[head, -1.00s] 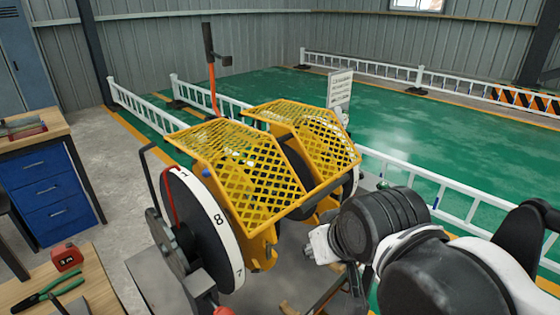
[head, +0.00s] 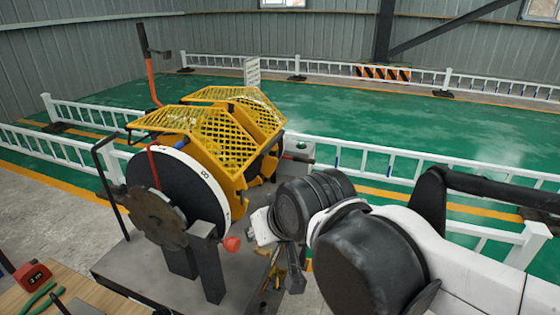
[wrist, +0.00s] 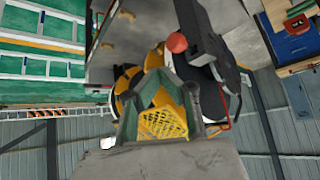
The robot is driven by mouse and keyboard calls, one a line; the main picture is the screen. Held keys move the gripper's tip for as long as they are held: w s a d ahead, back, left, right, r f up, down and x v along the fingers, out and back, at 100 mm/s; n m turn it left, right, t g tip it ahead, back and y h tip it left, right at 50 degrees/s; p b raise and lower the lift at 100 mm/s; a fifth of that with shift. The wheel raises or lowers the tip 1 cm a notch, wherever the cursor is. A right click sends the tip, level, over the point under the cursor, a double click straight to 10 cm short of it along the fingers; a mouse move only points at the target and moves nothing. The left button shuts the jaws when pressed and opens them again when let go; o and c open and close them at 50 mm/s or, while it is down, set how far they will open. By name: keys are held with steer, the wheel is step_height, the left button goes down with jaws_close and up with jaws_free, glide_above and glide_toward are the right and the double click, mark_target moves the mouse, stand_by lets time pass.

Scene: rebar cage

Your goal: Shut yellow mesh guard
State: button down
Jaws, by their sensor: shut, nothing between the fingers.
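The yellow mesh guard (head: 222,143) sits on top of a machine with a large white-rimmed, numbered disc (head: 185,190). Its two mesh panels slope over the machine. I cannot tell whether the guard is fully seated. My gripper (head: 294,278) is low at the machine's front right, apart from the guard, and its fingers are shut and empty. My forearm hides part of this side. In the wrist view the guard (wrist: 162,123) shows between and beyond my gripper's parts.
A red knob (head: 232,243) sticks out near my gripper, and a toothed dark wheel (head: 157,217) is at the machine's near side. An orange post with a dark handle (head: 152,75) rises behind. White railings (head: 400,158) run behind the machine. A wooden bench (head: 45,292) is at lower left.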

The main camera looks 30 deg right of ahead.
steer(key=w+d+r+m+t+h+b, duration=0.3)
steer(key=w+d+m+t+h+b, duration=0.15)
steer(key=w+d+m, duration=0.5)
steer(key=w+d+r+m+t+h+b, duration=0.3)
steer(key=w+d+m+t+b, duration=0.3)
steer(key=w+d, duration=0.55)
steer(key=w+a+f+m+t+h+b, duration=0.15)
steer(key=f+m+h+b, duration=0.3)
steer(key=f+m, duration=0.6)
steer(key=w+a+f+m+t+h+b, duration=0.1)
steer(key=w+a+f+m+h+b, duration=0.15)
steer(key=f+m+h, duration=0.8)
steer(key=w+d+r+m+y, duration=0.1)
steer(key=w+d+r+y, duration=0.1)
steer(key=r, duration=0.4)
steer(key=w+d+r+m+y+b, duration=0.1)
steer(key=w+d+r+m+y, duration=0.1)
steer(key=r, duration=0.5)
steer(key=shift+w+d+y+b, duration=0.3)
steer(key=shift+w+d+y, duration=0.05)
steer(key=shift+w+y, duration=0.5)
steer(key=shift+r, duration=0.15)
